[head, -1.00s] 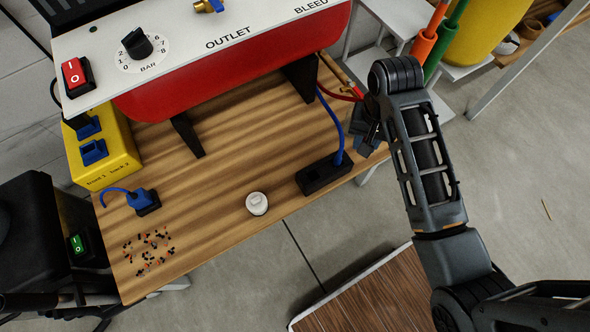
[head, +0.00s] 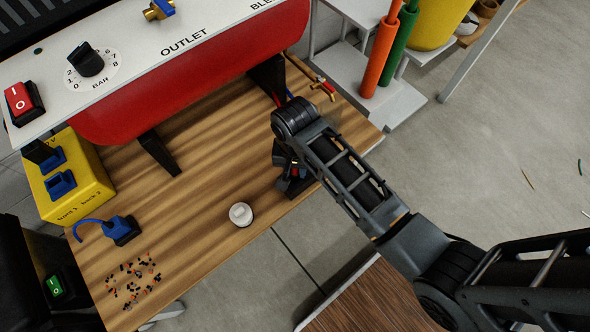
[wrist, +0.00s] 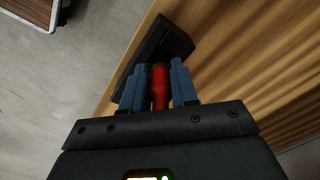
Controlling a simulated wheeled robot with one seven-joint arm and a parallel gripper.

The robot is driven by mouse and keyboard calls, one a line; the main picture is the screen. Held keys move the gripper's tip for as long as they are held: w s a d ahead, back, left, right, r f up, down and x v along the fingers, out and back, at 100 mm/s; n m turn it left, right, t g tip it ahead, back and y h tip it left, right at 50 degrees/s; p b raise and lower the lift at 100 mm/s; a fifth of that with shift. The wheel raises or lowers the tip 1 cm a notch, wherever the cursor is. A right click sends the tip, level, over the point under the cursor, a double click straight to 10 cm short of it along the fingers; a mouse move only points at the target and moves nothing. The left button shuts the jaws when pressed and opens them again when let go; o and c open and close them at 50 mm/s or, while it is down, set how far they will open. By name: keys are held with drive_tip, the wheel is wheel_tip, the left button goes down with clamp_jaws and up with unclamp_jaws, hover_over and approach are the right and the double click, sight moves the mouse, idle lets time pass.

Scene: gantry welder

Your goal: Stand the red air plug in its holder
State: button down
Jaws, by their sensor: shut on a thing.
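The red air plug (wrist: 159,88) is upright in the picture between the blue fingertips of my gripper (wrist: 160,88) in the wrist view. My gripper is shut on it. The black holder (wrist: 172,38) lies just beyond the fingertips on the wooden bench, near its edge. I cannot tell whether the plug's far end is above the holder or in it. In the head view my gripper (head: 291,170) is over the bench's right front edge, and my arm hides most of the holder and plug.
A white round knob-like piece (head: 240,214) stands left of my gripper on the bench (head: 205,195). The red tank (head: 200,80) with its white panel rises behind. A yellow box (head: 65,180), a blue plug (head: 120,229) and scattered small bits (head: 135,280) are at left.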

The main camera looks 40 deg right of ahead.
drive_tip(key=shift+f, duration=0.75)
drive_tip(key=shift+f, duration=0.4)
drive_tip(key=shift+f, duration=0.2)
drive_tip(key=c, duration=0.9)
unclamp_jaws()
drive_tip(key=shift+o, duration=0.2)
wheel_tip(320, 180, up, 13)
drive_tip(key=p, duration=0.2)
drive_tip(key=shift+r+p, duration=0.15)
drive_tip(key=shift+p, duration=0.25)
